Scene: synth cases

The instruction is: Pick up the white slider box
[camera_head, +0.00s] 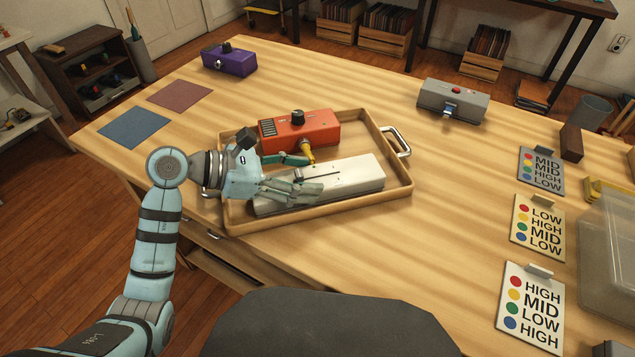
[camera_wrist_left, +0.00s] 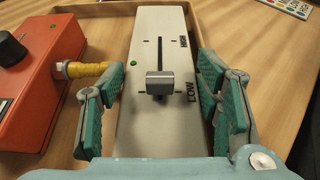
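The white slider box (camera_head: 352,174) lies in the wooden tray (camera_head: 408,185), along its front side. In the left wrist view the white slider box (camera_wrist_left: 158,125) runs away from me, with its grey slider knob (camera_wrist_left: 160,83) near the LOW mark. My left gripper (camera_head: 314,175) is open over the near-left part of the box. In the left wrist view its green-padded fingers (camera_wrist_left: 163,108) stand on either side of the box. I cannot tell whether they touch it. My right gripper is not in view.
An orange box (camera_head: 322,131) with a black knob and yellow plug stands close behind the white box in the tray. A purple box (camera_head: 229,61) and a grey box (camera_head: 450,101) stand farther back. Label cards (camera_head: 538,223) and a clear bin (camera_head: 608,240) are at right.

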